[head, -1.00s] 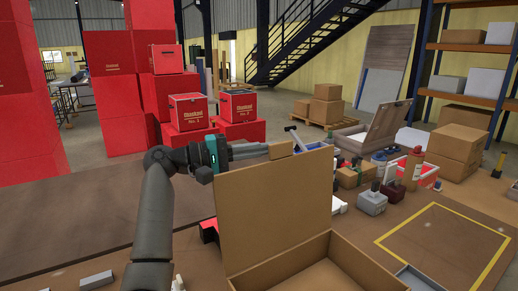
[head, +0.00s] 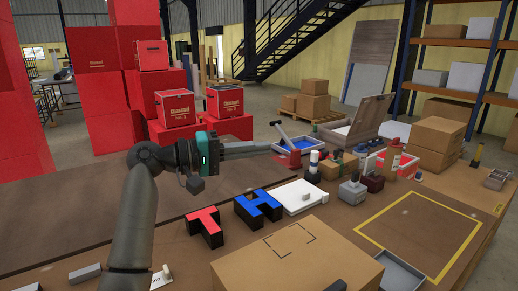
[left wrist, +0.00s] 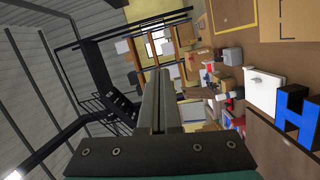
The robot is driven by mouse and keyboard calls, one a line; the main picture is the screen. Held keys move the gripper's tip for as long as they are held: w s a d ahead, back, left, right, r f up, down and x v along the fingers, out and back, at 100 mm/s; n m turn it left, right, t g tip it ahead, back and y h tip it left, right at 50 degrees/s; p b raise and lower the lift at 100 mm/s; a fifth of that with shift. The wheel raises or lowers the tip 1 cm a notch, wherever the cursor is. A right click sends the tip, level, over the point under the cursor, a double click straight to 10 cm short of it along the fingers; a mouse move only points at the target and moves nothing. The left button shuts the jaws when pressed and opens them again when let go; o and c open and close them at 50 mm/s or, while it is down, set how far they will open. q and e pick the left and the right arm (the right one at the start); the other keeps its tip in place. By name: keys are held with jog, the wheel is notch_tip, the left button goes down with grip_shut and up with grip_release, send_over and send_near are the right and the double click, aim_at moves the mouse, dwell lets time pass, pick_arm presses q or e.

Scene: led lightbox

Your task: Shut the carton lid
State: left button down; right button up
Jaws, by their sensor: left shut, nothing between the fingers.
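The brown cardboard carton (head: 355,277) stands at the bottom centre of the head view, cut off by the frame. Its lid (head: 290,243), with thin dark corner marks on top, lies down over the opening. The inside is hidden; I cannot tell whether the lid's front edge is fully seated. My left gripper (head: 268,147) is above and beyond the carton, apart from the lid, its fingers pointing right. The left wrist view shows its fingers (left wrist: 161,100) closed together with nothing between them. My right gripper is not in view.
A red letter T (head: 207,228), a blue letter H (head: 258,207) and a white flat box (head: 297,197) lie behind the carton. Bottles and small boxes stand farther right. A yellow-outlined area (head: 420,228) at right is clear; a grey tray (head: 400,273) lies beside the carton.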

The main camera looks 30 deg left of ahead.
pick_arm(q)
jog(key=v, duration=1.1)
jog(key=shift+s+b, duration=0.2)
jog(key=shift+b, duration=0.15)
jog(key=shift+a+r, duration=0.15)
